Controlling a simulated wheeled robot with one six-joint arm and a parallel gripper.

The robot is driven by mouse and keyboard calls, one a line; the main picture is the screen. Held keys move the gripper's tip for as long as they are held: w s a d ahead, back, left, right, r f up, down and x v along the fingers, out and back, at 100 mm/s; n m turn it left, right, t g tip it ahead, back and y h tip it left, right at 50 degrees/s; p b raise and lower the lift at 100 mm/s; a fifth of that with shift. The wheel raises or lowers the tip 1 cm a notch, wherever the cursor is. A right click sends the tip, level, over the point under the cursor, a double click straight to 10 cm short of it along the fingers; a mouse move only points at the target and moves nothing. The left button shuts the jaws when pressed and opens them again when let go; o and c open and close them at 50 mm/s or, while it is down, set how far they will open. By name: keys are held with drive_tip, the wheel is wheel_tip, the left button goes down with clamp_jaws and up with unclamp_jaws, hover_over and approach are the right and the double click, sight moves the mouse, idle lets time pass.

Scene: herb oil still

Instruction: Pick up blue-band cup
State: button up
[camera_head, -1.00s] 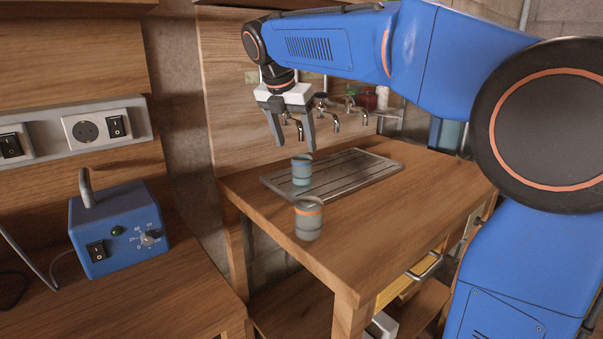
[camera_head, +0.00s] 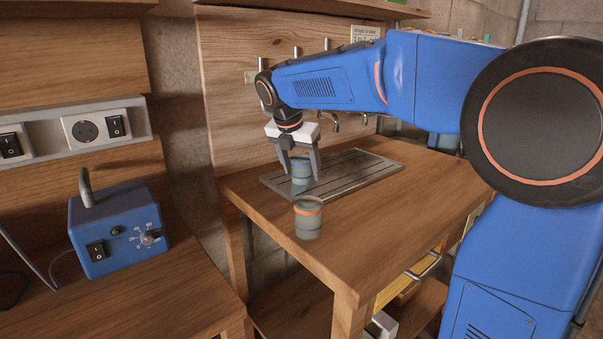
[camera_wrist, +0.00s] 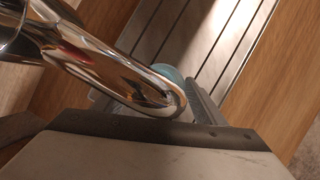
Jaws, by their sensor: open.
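The blue-band cup (camera_head: 301,170) stands upright on the slatted metal drip tray (camera_head: 360,173). In the head view my gripper (camera_head: 301,177) points down with its two fingers apart, one on each side of this cup; I cannot tell whether they touch it. In the wrist view only a bluish part of the cup (camera_wrist: 168,73) shows. A shiny metal tap spout hides much of it there, and one gripper finger (camera_wrist: 203,100) is beside it. A second cup with an orange band (camera_head: 308,217) stands on the wooden counter in front of the tray.
Metal taps (camera_head: 336,122) stick out from the wooden back panel behind the tray, and one spout (camera_wrist: 110,75) is very near my gripper in the wrist view. The counter (camera_head: 385,215) right of the orange-band cup is clear. A blue control box (camera_head: 118,228) sits on the left bench.

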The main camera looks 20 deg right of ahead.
drive_tip(key=c, duration=1.3)
drive_tip(key=shift+r, duration=0.15)
